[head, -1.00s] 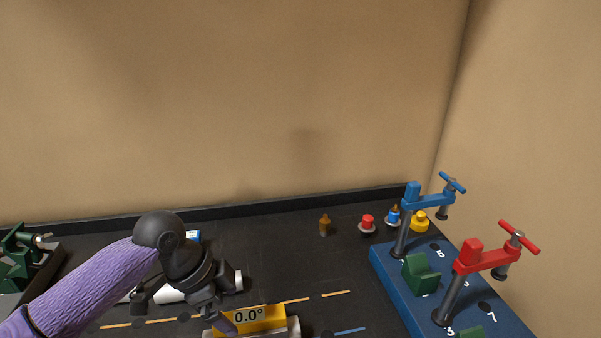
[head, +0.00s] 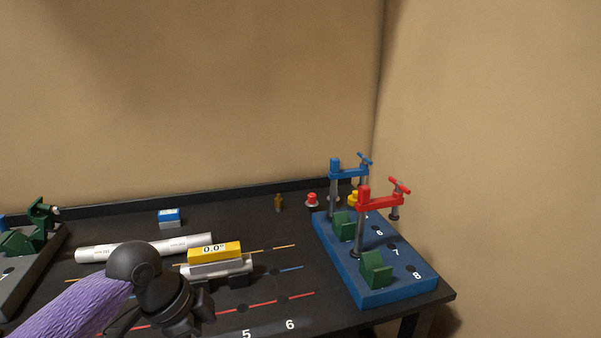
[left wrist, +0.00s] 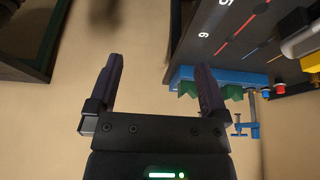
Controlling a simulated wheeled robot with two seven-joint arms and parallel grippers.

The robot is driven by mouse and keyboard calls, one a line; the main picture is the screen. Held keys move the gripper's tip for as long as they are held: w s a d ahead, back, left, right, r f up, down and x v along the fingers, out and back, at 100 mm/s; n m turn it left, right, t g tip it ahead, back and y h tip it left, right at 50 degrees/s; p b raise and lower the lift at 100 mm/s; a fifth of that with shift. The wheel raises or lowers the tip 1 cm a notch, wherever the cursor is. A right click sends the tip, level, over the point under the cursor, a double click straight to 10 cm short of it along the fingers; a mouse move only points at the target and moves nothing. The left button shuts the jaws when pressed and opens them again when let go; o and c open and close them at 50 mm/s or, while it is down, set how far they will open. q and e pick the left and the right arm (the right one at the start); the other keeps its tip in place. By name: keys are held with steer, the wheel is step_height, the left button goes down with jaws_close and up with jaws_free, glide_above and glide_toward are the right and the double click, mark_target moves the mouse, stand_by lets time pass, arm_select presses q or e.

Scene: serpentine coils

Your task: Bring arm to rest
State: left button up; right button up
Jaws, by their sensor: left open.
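My left arm with its purple sleeve comes in from the lower left of the head view. Its dark gripper (head: 188,310) is low in the picture, over the front part of the black table (head: 330,300), partly hidden by its own wrist. In the left wrist view the left gripper (left wrist: 158,75) has its two fingers wide apart with nothing between them. Beyond them are a plain tan surface and the table edge. My right gripper is not in view.
A white pipe (head: 110,251) and a yellow level reading 0.0° (head: 214,250) lie behind the gripper. A blue clamp block (head: 400,293) with red and blue clamps stands at the right end of the table. A blue-topped box (head: 169,217) stands further back.

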arm_select(q)
steer(key=s+a+f+n+t+y, duration=0.1)
steer(key=s+f+n, duration=0.15)
steer(key=f, duration=0.65)
steer(key=s+a+f+n+b, duration=0.15)
steer(key=f+n, duration=0.25)
steer(key=f, duration=0.5)
steer(key=s+a+f+n+t+y, duration=0.1)
steer(key=a+f+n, duration=0.15)
steer(key=f, duration=0.55)
steer(key=s+f+n+y, duration=0.2)
steer(key=s+f, duration=0.9)
steer(key=s, duration=0.2)
steer(key=s+f+g, duration=0.1)
steer(key=s+f, duration=0.1)
steer(key=s, duration=0.8)
steer(key=s+d+f+n+g, duration=0.1)
steer(key=s+f, duration=0.1)
steer(key=s, duration=0.7)
steer(key=shift+s+d+f+g+b, duration=0.3)
steer(key=shift+s+f, duration=0.05)
steer(key=shift+s, duration=0.05)
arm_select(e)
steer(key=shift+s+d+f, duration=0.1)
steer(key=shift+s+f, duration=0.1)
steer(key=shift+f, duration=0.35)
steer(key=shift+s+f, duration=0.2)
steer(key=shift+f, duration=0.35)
arm_select(q)
steer(key=shift+w, duration=0.1)
